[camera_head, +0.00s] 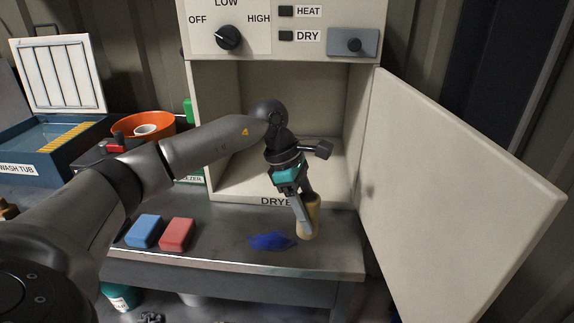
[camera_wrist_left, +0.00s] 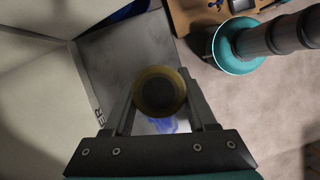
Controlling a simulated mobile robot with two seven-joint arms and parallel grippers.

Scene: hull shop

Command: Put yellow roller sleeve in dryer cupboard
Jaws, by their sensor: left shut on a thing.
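The yellow roller sleeve (camera_head: 311,216) is held upright between the fingers of my left gripper (camera_head: 304,208), in front of the dryer cupboard's (camera_head: 228,192) lower edge. In the left wrist view the sleeve (camera_wrist_left: 160,92) shows end-on, a yellow ring with a dark hollow, between the two fingers. The dryer cupboard stands with its door (camera_head: 455,195) swung wide open to the right, and the part of its inside that shows looks empty. My left arm hides part of the opening. My right gripper is not in view.
A blue cloth-like thing (camera_head: 270,241) lies on the bench just left of the sleeve. A blue block (camera_head: 144,231) and a red block (camera_head: 177,234) sit further left. The wash tub (camera_head: 30,155) and an orange bowl (camera_head: 160,132) stand at the back left.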

